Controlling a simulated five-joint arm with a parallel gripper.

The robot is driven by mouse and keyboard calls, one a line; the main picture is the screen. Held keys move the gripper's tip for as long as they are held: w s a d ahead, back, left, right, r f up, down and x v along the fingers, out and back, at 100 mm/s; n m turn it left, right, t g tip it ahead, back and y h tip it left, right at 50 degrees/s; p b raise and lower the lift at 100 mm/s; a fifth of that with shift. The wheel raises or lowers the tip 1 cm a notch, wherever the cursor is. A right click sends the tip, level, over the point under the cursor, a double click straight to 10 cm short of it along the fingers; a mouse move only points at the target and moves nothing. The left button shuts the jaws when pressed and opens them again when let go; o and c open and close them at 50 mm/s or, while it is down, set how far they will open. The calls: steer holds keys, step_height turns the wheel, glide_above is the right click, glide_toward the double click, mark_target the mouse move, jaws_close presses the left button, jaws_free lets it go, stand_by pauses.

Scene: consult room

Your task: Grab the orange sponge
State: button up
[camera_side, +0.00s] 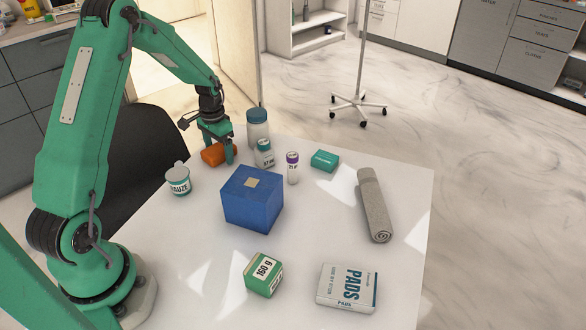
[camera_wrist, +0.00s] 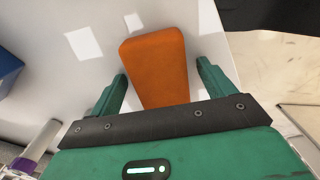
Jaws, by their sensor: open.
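The orange sponge (camera_side: 213,155) lies on the white table near its far left edge in the side view, partly hidden by my gripper. In the wrist view the sponge (camera_wrist: 155,68) is a rounded block that reaches in between my two green fingers. My gripper (camera_side: 219,157) is low over the sponge, with its fingers pointing down. In the wrist view my gripper (camera_wrist: 162,82) is open, with a finger on each side of the sponge and a visible gap on both sides. The near end of the sponge is hidden behind the gripper body.
Close by stand a blue-lidded jar (camera_side: 257,130), a white bottle (camera_side: 264,153), a purple-capped vial (camera_side: 292,168) and a gauze tub (camera_side: 178,181). A blue box (camera_side: 252,199) sits nearer. A teal box (camera_side: 325,160), a grey roll (camera_side: 374,205), a green box (camera_side: 263,274) and a pads box (camera_side: 347,288) lie around.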

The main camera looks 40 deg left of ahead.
mark_target(219, 148)
steer(key=c, duration=1.1)
steer(key=shift+o, duration=0.2)
steer(key=shift+r, duration=0.1)
steer(key=shift+r, duration=0.8)
step_height(219, 148, up, 2)
steer(key=shift+r, duration=0.2)
steer(key=d+r, duration=0.6)
steer(key=d, duration=0.5)
steer(key=shift+s+d+r, duration=0.35)
steer(key=shift+r, duration=0.05)
